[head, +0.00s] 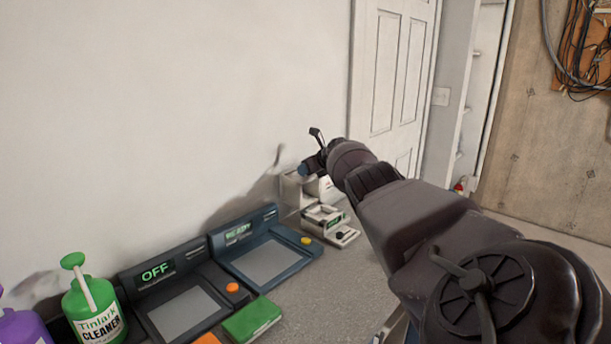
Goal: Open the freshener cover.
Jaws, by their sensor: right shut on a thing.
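A white unit (292,192), which looks like the freshener, stands against the wall at the back end of the counter. My right arm reaches in from the lower right, and my right gripper (311,166) is at the top of this unit. The gripper is small in the picture and partly hidden by my wrist. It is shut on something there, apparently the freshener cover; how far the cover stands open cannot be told. My left gripper is not in view.
On the grey counter (300,290) are a white device with a small display (326,220), a blue "READY" device (266,258), a black "OFF" device (180,312), a green block (252,319) and a green cleaner bottle (92,310). A white door (392,80) is behind my arm.

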